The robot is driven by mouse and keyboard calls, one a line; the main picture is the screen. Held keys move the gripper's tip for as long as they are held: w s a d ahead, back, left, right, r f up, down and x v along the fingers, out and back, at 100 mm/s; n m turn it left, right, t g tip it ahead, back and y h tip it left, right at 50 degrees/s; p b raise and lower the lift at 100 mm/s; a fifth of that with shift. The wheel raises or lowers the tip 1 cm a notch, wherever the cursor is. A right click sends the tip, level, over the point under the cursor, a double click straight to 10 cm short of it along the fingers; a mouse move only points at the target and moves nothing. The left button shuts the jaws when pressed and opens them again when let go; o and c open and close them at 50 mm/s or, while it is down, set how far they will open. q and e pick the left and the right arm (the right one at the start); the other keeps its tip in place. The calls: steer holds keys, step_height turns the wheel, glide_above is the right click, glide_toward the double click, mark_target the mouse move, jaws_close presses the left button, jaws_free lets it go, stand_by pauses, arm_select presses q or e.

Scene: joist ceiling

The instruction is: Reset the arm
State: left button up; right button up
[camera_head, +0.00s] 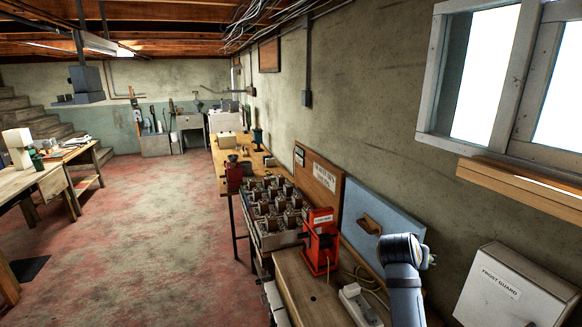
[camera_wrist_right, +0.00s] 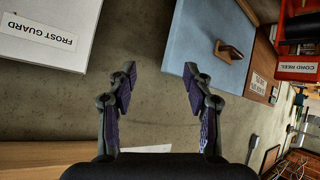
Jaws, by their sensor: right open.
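In the right wrist view my right gripper (camera_wrist_right: 157,82) is open. Its two dark fingers are spread apart with nothing between them, and the bare wall lies behind the gap. In the head view my right arm (camera_head: 402,270) rises at the lower right, in front of the bench end and near the wall; its fingers are hidden there. My left gripper and left arm are in neither view.
A white box marked FROST GUARD (camera_head: 510,292) hangs right of my arm, below a wooden ledge (camera_head: 520,188). A red cord reel (camera_head: 320,240), a power strip (camera_head: 358,303) and a blue panel (camera_head: 378,222) are left of it. The floor (camera_head: 140,230) is open.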

steer(key=s+a+f+n+g+y, duration=0.2)
steer(key=s+f+n+y, duration=0.1)
steer(key=s+f, duration=1.2)
steer(key=s+a+f+n+g+y, duration=0.1)
steer(key=s+a+f+n+y, duration=0.15)
steer(key=s, duration=0.45)
steer(key=s+a+f+n+g+y, duration=0.1)
steer(key=s+a+f, duration=0.25)
steer(key=s, duration=0.45)
step_height(320, 180, down, 27)
steer(key=s+d+g+b, duration=0.1)
steer(key=s+d, duration=0.1)
steer(key=s+d+f+g+b, duration=0.1)
steer(key=s+f, duration=1.8)
steer(key=shift+s+d+f+g+b, duration=0.15)
steer(key=shift+s+d+g+b, duration=0.05)
steer(key=shift+d+g+b, duration=0.15)
